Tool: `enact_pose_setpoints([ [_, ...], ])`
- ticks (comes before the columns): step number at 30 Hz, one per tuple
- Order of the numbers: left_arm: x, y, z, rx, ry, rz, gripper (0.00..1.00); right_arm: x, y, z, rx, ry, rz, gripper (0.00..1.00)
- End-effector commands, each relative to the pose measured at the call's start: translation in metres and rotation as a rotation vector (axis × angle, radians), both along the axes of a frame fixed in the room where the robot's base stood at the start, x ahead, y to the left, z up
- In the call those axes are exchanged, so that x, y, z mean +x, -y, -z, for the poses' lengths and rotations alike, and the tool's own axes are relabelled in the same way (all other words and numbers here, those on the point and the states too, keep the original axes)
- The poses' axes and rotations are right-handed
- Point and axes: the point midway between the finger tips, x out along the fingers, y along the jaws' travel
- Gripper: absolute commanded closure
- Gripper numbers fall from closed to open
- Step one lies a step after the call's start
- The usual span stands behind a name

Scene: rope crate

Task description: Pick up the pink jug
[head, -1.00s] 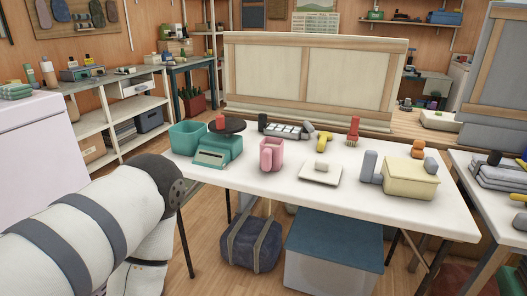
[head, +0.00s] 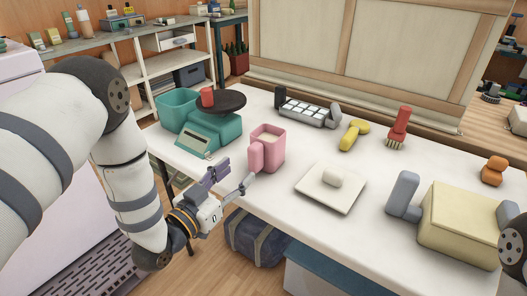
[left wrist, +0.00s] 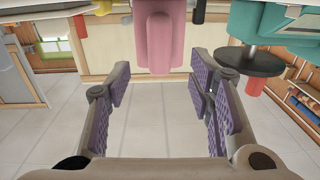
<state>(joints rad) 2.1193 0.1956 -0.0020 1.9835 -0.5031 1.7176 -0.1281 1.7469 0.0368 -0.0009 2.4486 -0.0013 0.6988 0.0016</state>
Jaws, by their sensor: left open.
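The pink jug (head: 268,146) stands upright on the white table (head: 235,193), near its front edge. Its handle side faces my left gripper (head: 232,178). In the head view the left gripper is open, just in front of and to the left of the jug, close to the table edge. In the left wrist view the jug (left wrist: 160,35) shows upside down ahead, between and beyond the open purple-padded fingers (left wrist: 158,100). Nothing is between the fingers, and they look apart from the jug. My right gripper is out of view.
A teal scale (head: 208,130) with a dark round plate and red weight stands left of the jug. A white plate (head: 330,190) lies to its right. A yellow tool (head: 353,134), red brush (head: 398,125) and cream box (head: 462,222) are farther right.

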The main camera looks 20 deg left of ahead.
Motion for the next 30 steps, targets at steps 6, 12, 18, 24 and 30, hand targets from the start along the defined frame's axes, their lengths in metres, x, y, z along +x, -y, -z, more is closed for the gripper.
enact_pose_setpoints([
  [6,0.03,0.01,0.001,0.001,-0.002,0.002,0.52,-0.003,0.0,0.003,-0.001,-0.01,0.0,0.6],
  [12,0.065,0.021,0.002,0.0,-0.004,0.001,0.52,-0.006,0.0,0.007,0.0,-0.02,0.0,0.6],
  [18,0.072,0.023,0.001,0.0,-0.005,-0.001,0.52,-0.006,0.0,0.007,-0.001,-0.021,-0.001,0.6],
  [24,0.072,0.023,0.0,-0.001,-0.004,-0.001,0.79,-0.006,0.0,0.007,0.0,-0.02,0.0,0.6],
  [30,0.072,0.023,0.0,-0.001,-0.003,-0.001,1.0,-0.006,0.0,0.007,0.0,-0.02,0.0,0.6],
])
